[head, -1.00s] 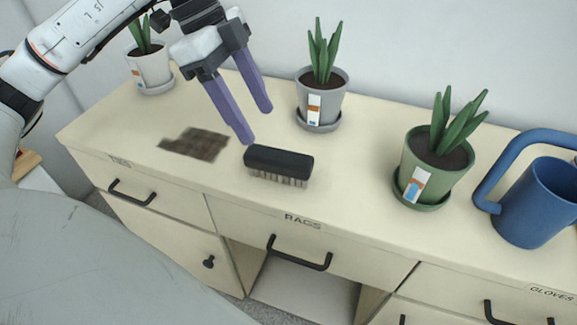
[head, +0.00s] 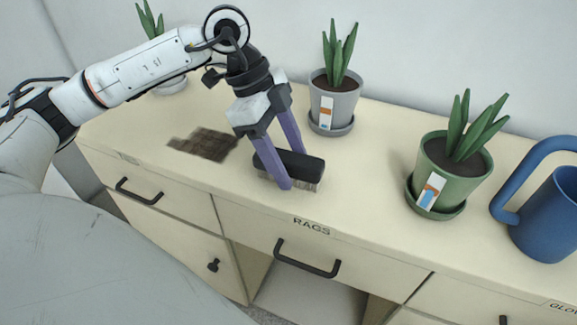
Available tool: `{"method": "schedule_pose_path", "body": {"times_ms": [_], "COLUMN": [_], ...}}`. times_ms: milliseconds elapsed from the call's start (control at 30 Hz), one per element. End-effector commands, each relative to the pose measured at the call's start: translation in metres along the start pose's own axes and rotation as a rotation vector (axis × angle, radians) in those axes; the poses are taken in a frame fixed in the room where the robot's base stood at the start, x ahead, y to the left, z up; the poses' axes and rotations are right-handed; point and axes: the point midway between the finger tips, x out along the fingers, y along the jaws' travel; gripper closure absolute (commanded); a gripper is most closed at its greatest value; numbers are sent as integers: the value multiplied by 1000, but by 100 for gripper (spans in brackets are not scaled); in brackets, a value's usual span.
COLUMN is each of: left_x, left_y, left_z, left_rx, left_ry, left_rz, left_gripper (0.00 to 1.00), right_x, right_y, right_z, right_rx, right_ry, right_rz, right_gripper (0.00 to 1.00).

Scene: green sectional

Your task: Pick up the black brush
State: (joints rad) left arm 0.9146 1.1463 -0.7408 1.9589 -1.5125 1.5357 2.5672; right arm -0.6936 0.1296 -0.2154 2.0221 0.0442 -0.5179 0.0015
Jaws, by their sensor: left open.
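The black brush (head: 308,166) lies bristles down on the cream cabinet top, near its front edge above the drawer marked RAGS. My left gripper (head: 289,172) is open and points down at the brush. One purple finger crosses the front of the brush and hides part of its left half. The other finger is at its back side, its tip hidden behind the brush. I cannot tell whether the fingers touch it. My right gripper is not in view.
A dark brown stain (head: 204,144) is left of the brush. A grey pot plant (head: 333,103) stands behind it. A green pot plant (head: 447,173) and a blue watering can (head: 549,215) stand to the right. The top between brush and green pot is clear.

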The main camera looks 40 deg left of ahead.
Motion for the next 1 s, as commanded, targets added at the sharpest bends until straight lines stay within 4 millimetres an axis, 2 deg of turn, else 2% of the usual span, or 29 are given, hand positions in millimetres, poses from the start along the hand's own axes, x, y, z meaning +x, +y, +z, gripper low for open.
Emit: {"method": "schedule_pose_path", "body": {"times_ms": [900, 1000], "left_x": [4, 4], "left_y": [0, 0], "left_z": [2, 2], "left_rx": [0, 0], "left_ry": [-1, -1], "left_rz": [0, 0], "left_gripper": [43, 60], "right_x": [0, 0], "right_y": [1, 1], "right_z": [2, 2], "right_rx": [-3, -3], "right_ry": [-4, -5], "right_rz": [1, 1], "right_gripper": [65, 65]}}
